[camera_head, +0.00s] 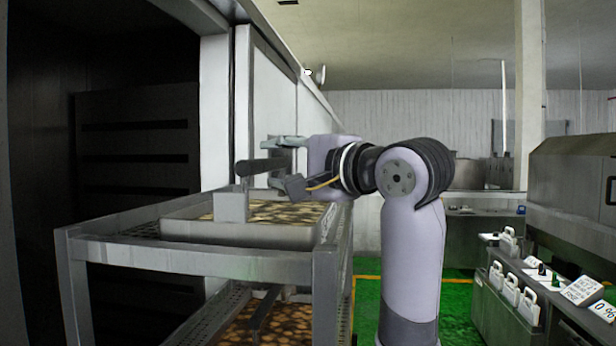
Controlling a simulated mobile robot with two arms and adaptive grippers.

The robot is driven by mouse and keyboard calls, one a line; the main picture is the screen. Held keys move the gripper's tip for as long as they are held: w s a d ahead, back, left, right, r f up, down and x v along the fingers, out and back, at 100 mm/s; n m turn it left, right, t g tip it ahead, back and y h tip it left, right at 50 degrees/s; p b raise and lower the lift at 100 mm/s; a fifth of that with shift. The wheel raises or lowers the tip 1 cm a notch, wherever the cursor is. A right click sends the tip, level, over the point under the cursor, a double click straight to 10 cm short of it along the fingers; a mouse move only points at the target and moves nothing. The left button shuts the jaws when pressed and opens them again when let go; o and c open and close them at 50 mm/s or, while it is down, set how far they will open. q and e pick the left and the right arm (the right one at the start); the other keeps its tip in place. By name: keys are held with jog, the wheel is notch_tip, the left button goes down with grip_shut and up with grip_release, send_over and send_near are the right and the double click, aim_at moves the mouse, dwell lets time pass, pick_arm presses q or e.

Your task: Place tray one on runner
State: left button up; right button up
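A grey metal tray (240,233) filled with brown, rounded pieces rests on the top level of a metal rack. A light grey block (231,206) with a dark cylindrical handle (256,167) stands up at the tray's near side. My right gripper (279,163) is at the handle's right end, one finger above it and one below, spread apart with visible gaps. Whether a finger touches the handle cannot be told. Dark ledges that look like runners (135,126) line the inside of the dark chamber at the left. My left gripper is out of view.
A second tray of brown pieces (270,325) sits on the rack's lower level. The rack's post (326,290) stands close in front. A pale door frame (214,110) edges the chamber. Counters with white-handled items (512,290) stand at the right. Green floor (458,300) shows between.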

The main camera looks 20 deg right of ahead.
jog(key=b+v, duration=0.2)
jog(key=v, duration=0.5)
jog(key=shift+b, duration=0.35)
jog(key=shift+v, duration=0.75)
